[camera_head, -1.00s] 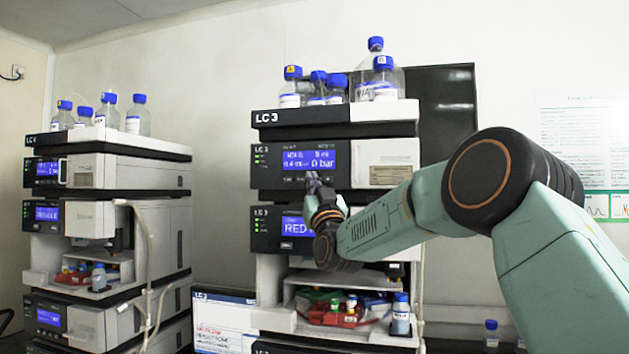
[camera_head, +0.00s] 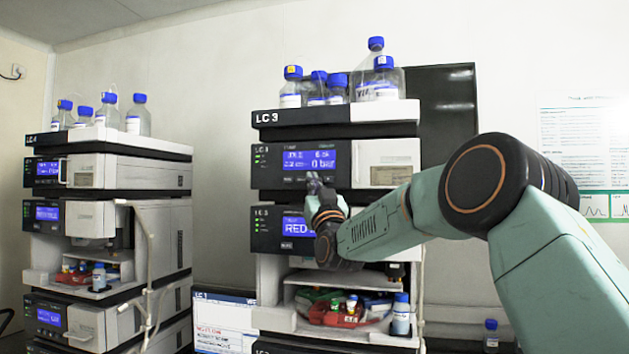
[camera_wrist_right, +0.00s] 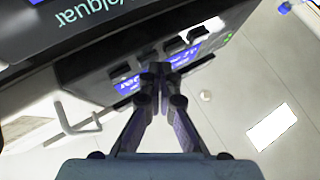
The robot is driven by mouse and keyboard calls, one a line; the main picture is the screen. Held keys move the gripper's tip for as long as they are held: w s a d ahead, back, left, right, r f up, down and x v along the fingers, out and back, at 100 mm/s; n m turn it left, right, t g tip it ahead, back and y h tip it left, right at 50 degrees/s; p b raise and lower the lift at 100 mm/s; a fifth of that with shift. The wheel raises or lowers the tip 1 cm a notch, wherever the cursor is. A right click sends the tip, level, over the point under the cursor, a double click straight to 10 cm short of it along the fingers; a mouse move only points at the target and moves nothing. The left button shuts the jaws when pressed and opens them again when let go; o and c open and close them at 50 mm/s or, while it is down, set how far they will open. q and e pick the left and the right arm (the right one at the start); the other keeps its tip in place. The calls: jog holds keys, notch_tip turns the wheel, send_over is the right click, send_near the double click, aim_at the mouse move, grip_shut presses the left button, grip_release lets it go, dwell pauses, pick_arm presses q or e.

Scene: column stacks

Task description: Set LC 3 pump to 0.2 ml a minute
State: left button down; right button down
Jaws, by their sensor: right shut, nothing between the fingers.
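The LC 3 stack stands in the middle of the head view. My left gripper is not in view.
Blue-capped bottles (camera_head: 385,78) stand on top of the LC 3 stack. Below the pump, another module (camera_head: 268,230) shows RED, above an open bay with vials (camera_head: 351,303). The LC 4 stack (camera_head: 120,180) stands to the left, with a gap between the stacks.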

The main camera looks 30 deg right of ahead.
dwell(0.5)
jog(key=shift+s+a+b, duration=0.55)
jog(key=shift+b, duration=0.1)
jog(key=s+a+b, duration=0.3)
jog(key=shift+s+a, duration=0.1)
jog(key=shift+a, duration=0.25)
dwell(0.9)
